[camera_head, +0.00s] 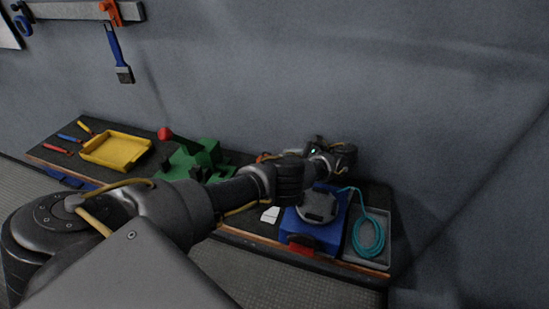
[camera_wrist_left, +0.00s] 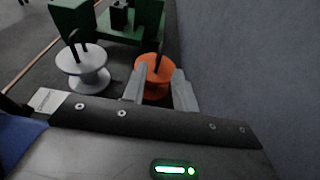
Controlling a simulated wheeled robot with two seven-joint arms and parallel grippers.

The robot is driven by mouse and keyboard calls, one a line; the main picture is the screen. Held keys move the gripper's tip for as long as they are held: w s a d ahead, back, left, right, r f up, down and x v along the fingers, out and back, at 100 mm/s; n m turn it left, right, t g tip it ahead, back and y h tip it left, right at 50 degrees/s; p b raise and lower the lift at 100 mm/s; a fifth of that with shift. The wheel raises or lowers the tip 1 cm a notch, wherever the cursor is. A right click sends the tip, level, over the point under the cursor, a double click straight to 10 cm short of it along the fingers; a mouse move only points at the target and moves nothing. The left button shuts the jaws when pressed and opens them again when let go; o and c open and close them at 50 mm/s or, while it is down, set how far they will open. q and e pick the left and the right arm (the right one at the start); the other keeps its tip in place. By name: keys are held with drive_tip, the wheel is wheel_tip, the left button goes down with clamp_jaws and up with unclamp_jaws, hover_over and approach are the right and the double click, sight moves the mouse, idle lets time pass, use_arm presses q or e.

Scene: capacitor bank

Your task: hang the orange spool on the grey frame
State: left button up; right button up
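The orange spool (camera_wrist_left: 155,66) stands on the bench beside the green stand (camera_wrist_left: 118,22) in the left wrist view. In the head view only a small orange part (camera_head: 263,157) shows past my arm. My left gripper (camera_wrist_left: 160,75) is open. Its two fingers point at the spool, the left one overlapping the spool's lower left and the right one along its right side. I cannot tell whether they touch it. In the head view the fingers are mostly hidden behind my arm. My right gripper is in neither view. I cannot make out a grey frame for certain.
A grey spool (camera_wrist_left: 82,62) stands left of the orange one. A blue box (camera_head: 324,233) with a grey disc and a grey tray (camera_head: 382,259) with cyan cable lie at right. A yellow tray (camera_head: 116,150) lies left. The wall stands close behind the bench.

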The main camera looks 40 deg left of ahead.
use_arm(q)
drive_tip(key=b+v, duration=0.1)
drive_tip(key=v, duration=0.3)
drive_tip(key=shift+w+d, duration=0.1)
idle(0.3)
